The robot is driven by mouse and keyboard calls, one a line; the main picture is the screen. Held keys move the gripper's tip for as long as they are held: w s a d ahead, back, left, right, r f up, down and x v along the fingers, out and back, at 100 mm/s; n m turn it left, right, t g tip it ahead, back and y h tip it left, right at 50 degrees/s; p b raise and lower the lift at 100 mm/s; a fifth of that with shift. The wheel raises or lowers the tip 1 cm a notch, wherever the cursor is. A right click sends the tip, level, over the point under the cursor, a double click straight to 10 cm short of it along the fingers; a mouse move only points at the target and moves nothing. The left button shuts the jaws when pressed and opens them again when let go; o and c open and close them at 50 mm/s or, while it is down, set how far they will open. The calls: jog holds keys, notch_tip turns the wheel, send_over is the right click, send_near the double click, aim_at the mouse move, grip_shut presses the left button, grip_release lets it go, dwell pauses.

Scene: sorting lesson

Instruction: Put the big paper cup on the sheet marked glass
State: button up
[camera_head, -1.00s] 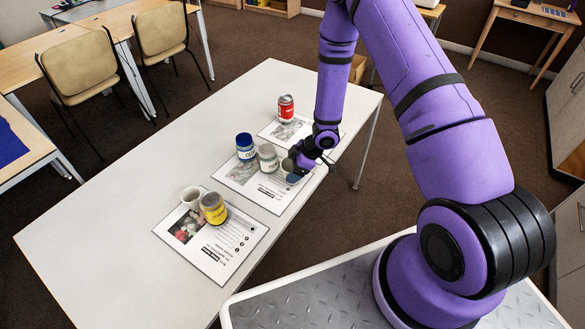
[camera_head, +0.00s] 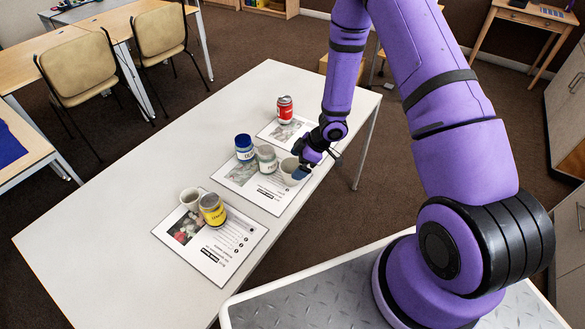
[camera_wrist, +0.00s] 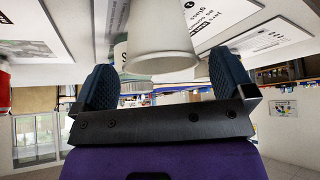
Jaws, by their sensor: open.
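A white paper cup (camera_head: 289,171) stands on the middle sheet (camera_head: 274,206), near its right edge. The middle sheet holds jars; in the wrist view a printed sheet (camera_wrist: 218,14) shows the word "glass". My gripper (camera_head: 305,170) is open and empty beside the first cup. In the wrist view that cup (camera_wrist: 160,40) is just beyond and between my fingertips (camera_wrist: 165,82), apart from them as far as shown.
A blue-lidded jar (camera_head: 244,147) and a pale-lidded glass jar (camera_head: 266,158) stand left of the cup. A yellow tin (camera_head: 212,210) stands on the near-left sheet and a red can (camera_head: 285,108) on the far sheet. The table's (camera_head: 110,235) left part is clear.

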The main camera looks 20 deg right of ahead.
jog(key=w+d+r+m+t+h, duration=0.15)
jog(key=d+r, duration=0.25)
jog(key=r, duration=0.6)
jog(key=w+d+r+m+t+h, duration=0.1)
jog(key=d+r+t+h, duration=0.2)
jog(key=r, duration=0.8)
jog(key=s+d+r+m+h, duration=0.2)
jog(key=r, duration=0.6)
jog(key=s+d+r+m+h, duration=0.2)
jog(key=s+r+m, duration=0.1)
jog(key=r, duration=0.4)
jog(key=s+r+m, duration=0.4)
jog(key=s+r, duration=0.6)
jog(key=s, duration=0.2)
jog(key=s+a+r+m+y, duration=0.1)
jog(key=s+a, duration=0.2)
jog(key=s, duration=0.4)
jog(key=s+a+r+m+g+y, duration=0.1)
jog(key=s+a+r, duration=0.1)
jog(key=s, duration=0.5)
jog(key=shift+a, duration=0.55)
